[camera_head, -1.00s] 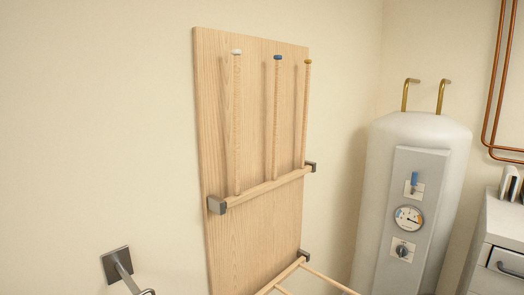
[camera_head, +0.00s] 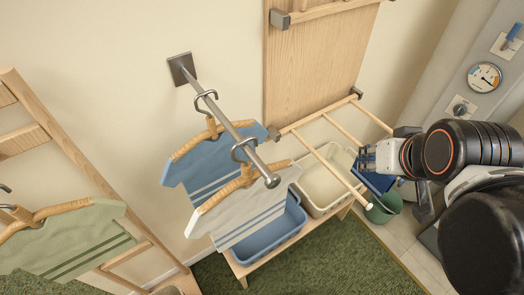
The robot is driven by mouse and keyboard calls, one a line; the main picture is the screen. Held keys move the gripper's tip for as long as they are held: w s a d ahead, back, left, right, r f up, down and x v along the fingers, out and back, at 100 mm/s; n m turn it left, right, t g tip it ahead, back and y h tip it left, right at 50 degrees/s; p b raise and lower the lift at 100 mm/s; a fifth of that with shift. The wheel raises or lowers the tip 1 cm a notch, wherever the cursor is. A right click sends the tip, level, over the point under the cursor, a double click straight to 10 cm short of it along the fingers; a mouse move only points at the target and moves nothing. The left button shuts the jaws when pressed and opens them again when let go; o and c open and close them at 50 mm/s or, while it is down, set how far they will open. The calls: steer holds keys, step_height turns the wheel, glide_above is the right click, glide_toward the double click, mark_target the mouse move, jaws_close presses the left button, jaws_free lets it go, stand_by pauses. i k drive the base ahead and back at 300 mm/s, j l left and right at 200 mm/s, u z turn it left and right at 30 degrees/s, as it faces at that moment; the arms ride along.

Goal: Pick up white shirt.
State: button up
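The white shirt (camera_head: 245,213) with grey stripes hangs on a wooden hanger (camera_head: 240,183) from the outer end of a metal wall rod (camera_head: 235,130). The hanger's metal hook goes over the rod. My gripper (camera_head: 362,160) is to the right of the shirt and well apart from it, near the wooden drying bars. Its fingers are small and partly hidden, so I cannot tell whether they are open.
A blue shirt (camera_head: 208,165) hangs behind the white one. A green shirt (camera_head: 75,240) hangs at the left by a wooden ladder frame (camera_head: 70,150).

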mark_target(245, 205)
steer(key=i+l, duration=0.2)
steer(key=l, duration=0.2)
steer(key=i+l, duration=0.25)
steer(key=l, duration=0.15)
steer(key=i+l, duration=0.2)
steer(key=l, duration=0.25)
steer(key=i+l, duration=0.25)
steer(key=l, duration=0.15)
steer(key=l+u, duration=0.1)
steer(key=u, duration=0.3)
steer(key=i+l+u, duration=0.1)
steer(key=u, duration=0.3)
steer(key=l+u, duration=0.2)
steer(key=u, duration=0.2)
steer(key=l+u, duration=0.1)
steer(key=u, duration=0.3)
steer(key=l+u, duration=0.15)
steer(key=u, duration=0.25)
